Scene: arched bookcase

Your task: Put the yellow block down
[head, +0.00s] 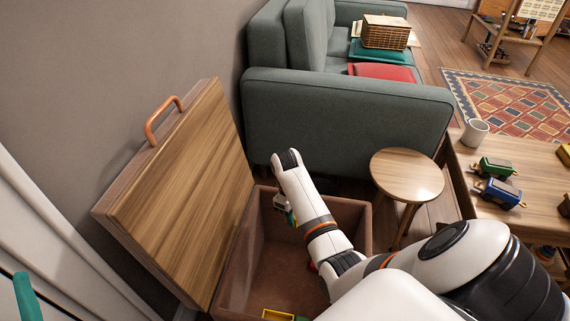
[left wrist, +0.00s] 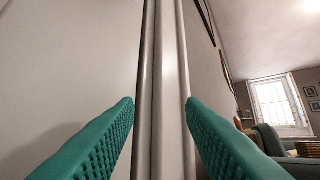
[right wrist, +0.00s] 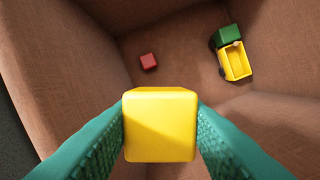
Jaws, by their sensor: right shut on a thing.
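The yellow block (right wrist: 160,125) is held between the teal fingers of my right gripper (right wrist: 160,112), inside the open toy chest and above its floor. In the head view my right gripper (head: 288,212) is small and partly hidden by my own arm. The chest (head: 268,265) is brown inside, with its wooden lid (head: 185,190) raised at the left. My left gripper (left wrist: 160,125) is open and empty, facing a pale wall; a teal finger of it shows at the lower left of the head view.
On the chest floor lie a small red block (right wrist: 148,61) and a green and yellow toy truck (right wrist: 235,62), with bare floor between them. A round stool (head: 407,176) and a table (head: 520,165) with toy vehicles stand at the right. A grey-green sofa (head: 345,115) is behind.

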